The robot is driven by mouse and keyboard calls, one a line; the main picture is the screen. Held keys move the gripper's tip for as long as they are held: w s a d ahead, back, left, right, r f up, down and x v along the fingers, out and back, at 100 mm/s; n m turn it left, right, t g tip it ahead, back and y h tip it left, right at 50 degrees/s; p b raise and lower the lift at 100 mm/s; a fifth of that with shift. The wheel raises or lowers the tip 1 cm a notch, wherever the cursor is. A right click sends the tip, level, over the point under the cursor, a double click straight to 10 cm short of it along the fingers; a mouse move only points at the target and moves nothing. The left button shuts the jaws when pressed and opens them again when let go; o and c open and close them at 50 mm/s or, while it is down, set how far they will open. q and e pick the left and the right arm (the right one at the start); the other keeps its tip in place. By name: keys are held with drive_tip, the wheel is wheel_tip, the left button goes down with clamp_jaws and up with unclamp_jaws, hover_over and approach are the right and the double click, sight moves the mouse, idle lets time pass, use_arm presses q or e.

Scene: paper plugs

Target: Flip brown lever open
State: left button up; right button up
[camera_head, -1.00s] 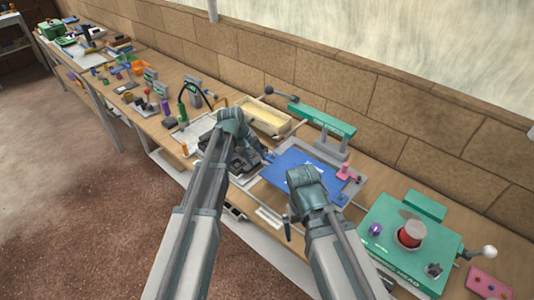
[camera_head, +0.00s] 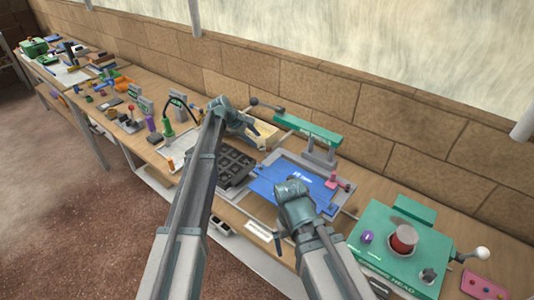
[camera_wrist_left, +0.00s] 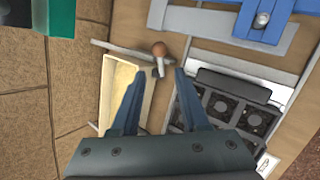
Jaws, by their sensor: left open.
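The brown lever shows in the left wrist view as a round brown knob (camera_wrist_left: 159,48) on a short grey arm, beside a cream open box (camera_wrist_left: 118,92). My left gripper (camera_wrist_left: 160,67) is open, with its fingertips just short of the knob and on either side of the lever's lower part; I see no contact. In the head view, my left gripper (camera_head: 262,132) hangs over the front of the cream box (camera_head: 262,122), and I cannot make out the lever clearly. My right gripper (camera_head: 278,240) is low in front of the blue board; its jaw opening cannot be made out.
A black tray with round fans (camera_head: 237,165) lies left of the blue board (camera_head: 285,180). A green press (camera_head: 308,130) stands behind the board. A green machine with a red plug (camera_head: 403,240) stands at right. A brick wall runs behind the bench.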

sight(267, 149)
use_arm(q)
drive_tip(key=b+x, duration=0.7)
drive_tip(key=x, duration=0.3)
drive_tip(key=shift+f, duration=0.15)
drive_tip(key=shift+w+d+f+b, duration=0.15)
drive_tip(key=shift+d+f+b, duration=0.05)
drive_tip(key=shift+b, duration=0.25)
drive_tip(key=shift+c, duration=0.3)
clamp_jaws()
drive_tip(key=shift+a, duration=0.1)
